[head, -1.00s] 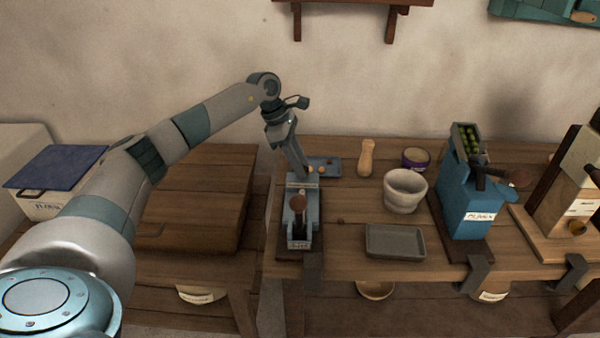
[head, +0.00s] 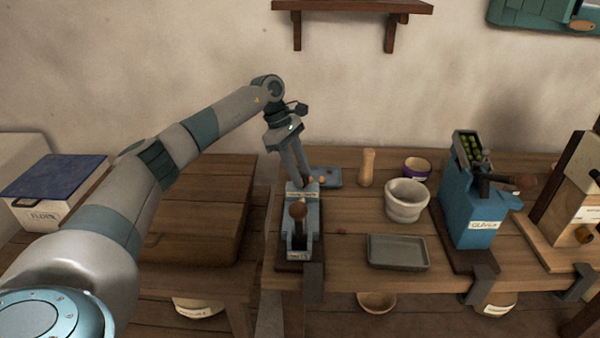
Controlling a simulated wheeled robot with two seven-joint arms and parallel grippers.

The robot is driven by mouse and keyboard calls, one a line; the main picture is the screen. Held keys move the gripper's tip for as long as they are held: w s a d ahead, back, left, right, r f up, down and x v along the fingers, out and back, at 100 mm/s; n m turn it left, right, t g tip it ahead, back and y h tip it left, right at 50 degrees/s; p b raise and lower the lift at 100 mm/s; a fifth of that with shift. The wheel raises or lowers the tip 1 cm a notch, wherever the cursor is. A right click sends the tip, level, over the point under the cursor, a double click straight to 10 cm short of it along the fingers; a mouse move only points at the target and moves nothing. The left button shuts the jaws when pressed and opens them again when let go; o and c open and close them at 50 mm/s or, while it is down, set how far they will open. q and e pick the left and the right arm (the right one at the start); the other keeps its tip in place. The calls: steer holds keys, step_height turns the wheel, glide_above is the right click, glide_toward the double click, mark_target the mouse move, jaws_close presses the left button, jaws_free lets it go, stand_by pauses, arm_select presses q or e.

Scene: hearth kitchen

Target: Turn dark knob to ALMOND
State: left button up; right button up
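A blue cracker-like device (head: 311,222) stands clamped at the front left of the bench. It has a brown-red round-ended handle (head: 298,210) and small pale labels, too small to read. My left gripper (head: 303,182) points down at the back of this device, close above or behind its top label. Its two fingers show side by side; I cannot tell whether they touch anything or how far apart the tips are. No knob marked ALMOND can be made out; the device's far side is hidden. My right gripper is not in view.
Behind the device lies a small blue tray (head: 327,177) with brown bits. To the right are a wooden pestle (head: 367,168), a stone mortar (head: 405,201), a grey tray (head: 397,252) and a blue press (head: 468,208) labelled OLIVES. A wooden chest (head: 195,205) stands left.

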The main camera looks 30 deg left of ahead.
arm_select(q)
steer(key=shift+o, duration=1)
steer(key=shift+a+r, duration=0.2)
steer(key=shift+r, duration=0.25)
steer(key=b+v, duration=0.2)
steer(key=v, duration=1.4)
steer(key=shift+r, duration=0.25)
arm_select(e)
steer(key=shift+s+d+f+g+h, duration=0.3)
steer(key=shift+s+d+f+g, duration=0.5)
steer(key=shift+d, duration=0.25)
arm_select(q)
steer(key=shift+r, duration=0.1)
